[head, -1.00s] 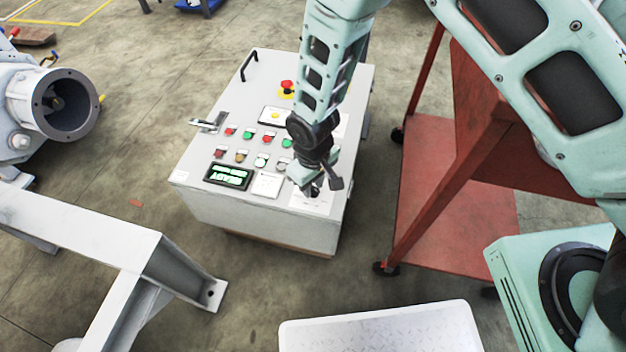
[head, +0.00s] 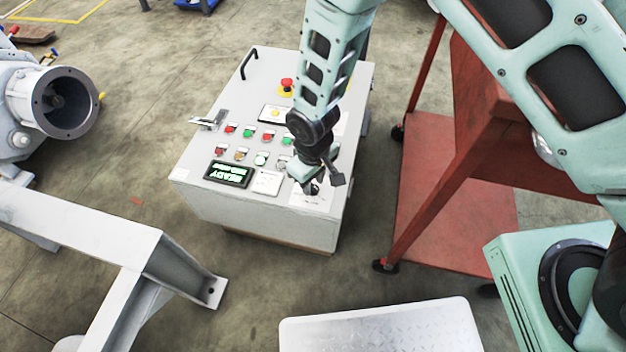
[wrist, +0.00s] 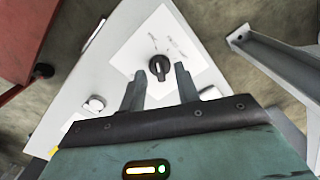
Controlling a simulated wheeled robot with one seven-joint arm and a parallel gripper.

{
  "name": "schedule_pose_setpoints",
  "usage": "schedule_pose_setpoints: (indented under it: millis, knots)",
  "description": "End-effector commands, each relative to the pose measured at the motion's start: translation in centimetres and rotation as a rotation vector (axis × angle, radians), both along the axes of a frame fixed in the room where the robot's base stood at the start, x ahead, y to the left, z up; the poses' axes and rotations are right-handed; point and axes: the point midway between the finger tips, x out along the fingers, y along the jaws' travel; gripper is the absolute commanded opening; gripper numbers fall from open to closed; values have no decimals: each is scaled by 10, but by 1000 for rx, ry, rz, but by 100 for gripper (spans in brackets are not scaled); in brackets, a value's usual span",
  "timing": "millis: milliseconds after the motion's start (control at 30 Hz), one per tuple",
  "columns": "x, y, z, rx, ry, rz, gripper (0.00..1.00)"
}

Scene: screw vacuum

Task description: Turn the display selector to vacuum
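The display selector is a black rotary knob (wrist: 159,67) on a white label plate, seen in the wrist view just beyond my fingertips. Its pointer ridge looks roughly upright in that view; the label's writing is too small to read. My gripper (wrist: 159,84) is open, with its two fingers apart on either side of the knob's near side. I cannot tell whether they touch it. In the head view my gripper (head: 318,184) is over the near right corner of the control box (head: 265,220), partly hiding the knob. The lit display (head: 228,174) shows green text reading READY.
Red and green buttons, a red emergency stop (head: 287,85) and a lever handle (head: 208,121) sit on the box top. A red cart (head: 455,200) stands at right, a grey metal frame (head: 100,230) at left. A white step (head: 380,330) is in front.

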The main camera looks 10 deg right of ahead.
Motion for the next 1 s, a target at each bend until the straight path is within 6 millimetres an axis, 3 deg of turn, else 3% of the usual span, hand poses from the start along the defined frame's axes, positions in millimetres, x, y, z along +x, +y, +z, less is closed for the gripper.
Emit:
schedule_pose_setpoints:
  millis: [600,800,1000]
  knots:
    - [1,1,134,3,-2,0,32]
    - [0,0,160,1,-1,0,32]
    - [0,0,168,0,0,0,32]
